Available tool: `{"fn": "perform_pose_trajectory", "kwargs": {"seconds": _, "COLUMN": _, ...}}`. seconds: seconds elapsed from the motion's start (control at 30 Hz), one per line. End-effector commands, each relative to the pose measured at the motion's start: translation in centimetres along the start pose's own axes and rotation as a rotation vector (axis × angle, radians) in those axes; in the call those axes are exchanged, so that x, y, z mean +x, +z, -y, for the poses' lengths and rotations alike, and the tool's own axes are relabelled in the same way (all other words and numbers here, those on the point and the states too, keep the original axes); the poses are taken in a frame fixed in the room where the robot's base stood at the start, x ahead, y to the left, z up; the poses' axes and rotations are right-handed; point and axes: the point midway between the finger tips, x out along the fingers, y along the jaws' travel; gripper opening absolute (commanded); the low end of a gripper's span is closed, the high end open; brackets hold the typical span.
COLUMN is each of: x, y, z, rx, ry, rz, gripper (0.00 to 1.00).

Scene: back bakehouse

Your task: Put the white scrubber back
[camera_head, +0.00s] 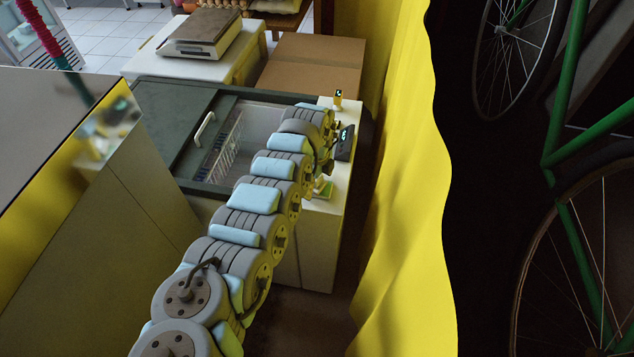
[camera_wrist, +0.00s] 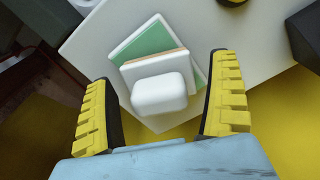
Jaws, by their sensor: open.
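The white scrubber (camera_wrist: 158,94), a rounded white block with a flat white part and a thin tan edge behind it, shows in the wrist view. It lies over a green square with a white border (camera_wrist: 138,41) on a pale counter top (camera_wrist: 205,20). My gripper (camera_wrist: 161,70) is open, with one yellow-padded finger on each side of the scrubber and visible gaps to both. In the head view the green-and-white square (camera_head: 324,188) shows small beside the end of my arm. My fingers and the scrubber cannot be made out there.
A dark device with a lit display (camera_head: 345,143) and a small yellow item (camera_head: 338,98) stand on the counter. A glass-topped chest with a wire basket (camera_head: 222,145) adjoins it on the left. A yellow curtain (camera_head: 410,190) hangs close on the right.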

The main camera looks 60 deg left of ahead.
Motion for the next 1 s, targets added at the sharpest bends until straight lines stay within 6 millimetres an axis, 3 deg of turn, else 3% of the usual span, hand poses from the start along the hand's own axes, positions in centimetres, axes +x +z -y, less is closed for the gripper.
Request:
{"fn": "perform_pose_trajectory", "kwargs": {"seconds": 0.27, "x": -1.5, "y": 0.1, "z": 0.1, "rx": 0.000, "ry": -0.005, "rz": 0.002, "gripper": 0.91}}
{"fn": "perform_pose_trajectory", "kwargs": {"seconds": 0.7, "x": -9.4, "y": 0.1, "z": 0.1, "rx": -0.001, "ry": -0.004, "rz": 0.002, "gripper": 0.91}}
{"fn": "perform_pose_trajectory", "kwargs": {"seconds": 1.0, "x": -12.2, "y": 0.0, "z": 0.1, "rx": 0.001, "ry": -0.001, "rz": 0.001, "gripper": 0.91}}
